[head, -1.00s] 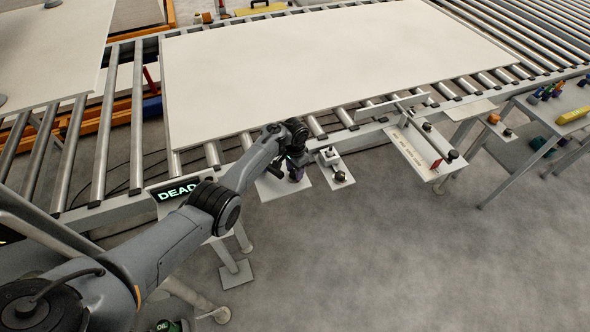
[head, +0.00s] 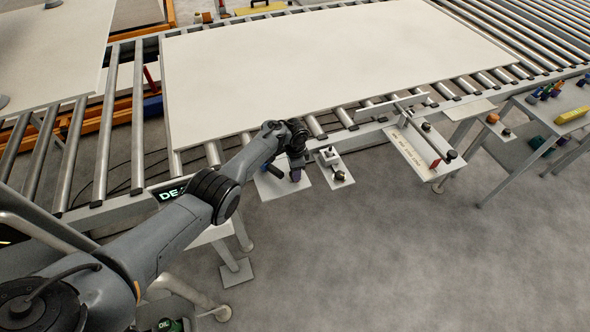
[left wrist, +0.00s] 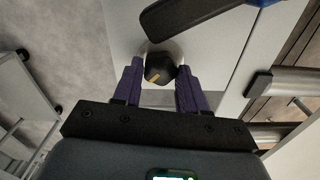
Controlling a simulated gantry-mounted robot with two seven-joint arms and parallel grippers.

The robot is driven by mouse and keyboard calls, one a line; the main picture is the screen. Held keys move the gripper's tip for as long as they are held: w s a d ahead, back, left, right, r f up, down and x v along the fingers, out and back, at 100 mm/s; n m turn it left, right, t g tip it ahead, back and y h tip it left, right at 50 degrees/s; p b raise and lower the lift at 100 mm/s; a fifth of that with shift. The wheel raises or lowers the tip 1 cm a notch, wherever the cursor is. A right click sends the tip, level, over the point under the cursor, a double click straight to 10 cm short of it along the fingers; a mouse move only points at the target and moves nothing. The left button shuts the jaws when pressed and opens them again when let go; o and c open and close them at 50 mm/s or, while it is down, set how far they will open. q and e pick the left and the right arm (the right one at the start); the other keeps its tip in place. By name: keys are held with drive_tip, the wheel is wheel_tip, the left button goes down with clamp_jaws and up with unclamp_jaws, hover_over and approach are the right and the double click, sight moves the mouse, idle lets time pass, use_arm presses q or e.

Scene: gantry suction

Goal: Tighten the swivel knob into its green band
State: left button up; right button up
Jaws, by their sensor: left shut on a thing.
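My left gripper (head: 295,175) is at a small light plate (head: 267,192) on the front side of the conveyor. In the left wrist view its two purple fingers (left wrist: 160,63) are shut on a dark, faceted swivel knob (left wrist: 159,70), one on each side. A short yellow mark shows on the knob's face. I cannot make out a green band in either current view. In the head view my gripper hides the knob. A dark lever (left wrist: 190,14) with a blue part lies just beyond the knob. My right gripper is not in view.
A large pale panel (head: 330,70) lies on the rollers behind my gripper. A bracket plate with a dark knob (head: 339,176) is close on the right. A ledge with a red upright piece (head: 435,163) stands farther right. The floor in front is free.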

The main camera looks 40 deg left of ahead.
use_arm(q)
drive_tip(key=o, duration=1.1)
drive_tip(key=shift+c, duration=0.2)
drive_tip(key=shift+r, duration=0.1)
wheel_tip(320, 180, up, 11)
drive_tip(key=p, duration=0.5)
drive_tip(key=shift+f, duration=0.2)
